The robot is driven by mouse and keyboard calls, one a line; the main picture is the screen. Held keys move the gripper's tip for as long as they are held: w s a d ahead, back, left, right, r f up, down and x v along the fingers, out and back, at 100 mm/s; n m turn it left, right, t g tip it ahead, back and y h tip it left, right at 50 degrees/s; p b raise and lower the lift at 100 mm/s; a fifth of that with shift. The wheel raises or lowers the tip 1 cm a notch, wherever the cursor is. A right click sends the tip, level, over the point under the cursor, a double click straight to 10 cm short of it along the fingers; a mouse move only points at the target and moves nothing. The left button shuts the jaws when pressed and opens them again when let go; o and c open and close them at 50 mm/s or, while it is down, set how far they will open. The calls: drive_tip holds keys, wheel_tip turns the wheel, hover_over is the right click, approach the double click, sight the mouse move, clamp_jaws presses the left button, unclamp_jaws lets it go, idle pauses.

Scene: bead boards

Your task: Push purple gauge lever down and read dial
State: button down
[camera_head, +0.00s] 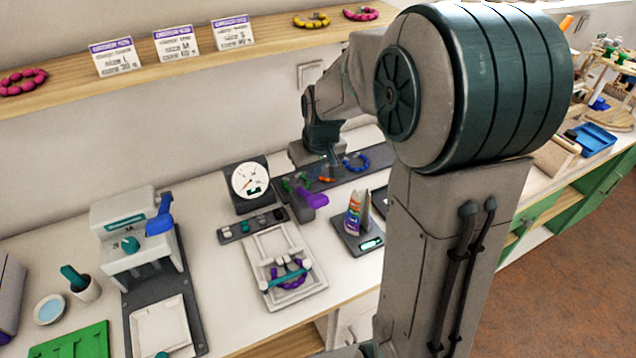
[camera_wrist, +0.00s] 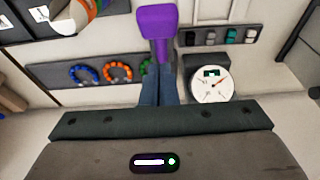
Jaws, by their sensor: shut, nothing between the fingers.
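The purple gauge lever (camera_head: 313,199) stands out over the counter beside the gauge; in the wrist view its broad purple handle (camera_wrist: 157,20) narrows toward my fingertips. The white round dial (camera_head: 250,181) sits in a dark housing. Its needle points to the lower left in the head view; the dial also shows in the wrist view (camera_wrist: 212,90), where its numbers are too small to read. My gripper (camera_wrist: 158,72) is shut and empty, with its fingertips near the lever's narrow end. I cannot tell whether they touch. In the head view, my gripper (camera_head: 335,174) is behind the lever.
A dark strip with several small pieces (camera_head: 252,224), a white tray (camera_head: 285,295) and a scale holding a labelled container (camera_head: 357,212) stand close by.

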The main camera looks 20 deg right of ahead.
sight(316, 195)
drive_tip(key=shift+s+d+f, duration=0.1)
drive_tip(key=shift+s+f, duration=0.4)
drive_tip(key=shift+f, duration=0.2)
drive_tip(key=shift+s+d+f, duration=0.1)
drive_tip(key=shift+s+f, duration=0.35)
drive_tip(key=shift+f, duration=0.25)
drive_tip(key=shift+f, duration=0.1)
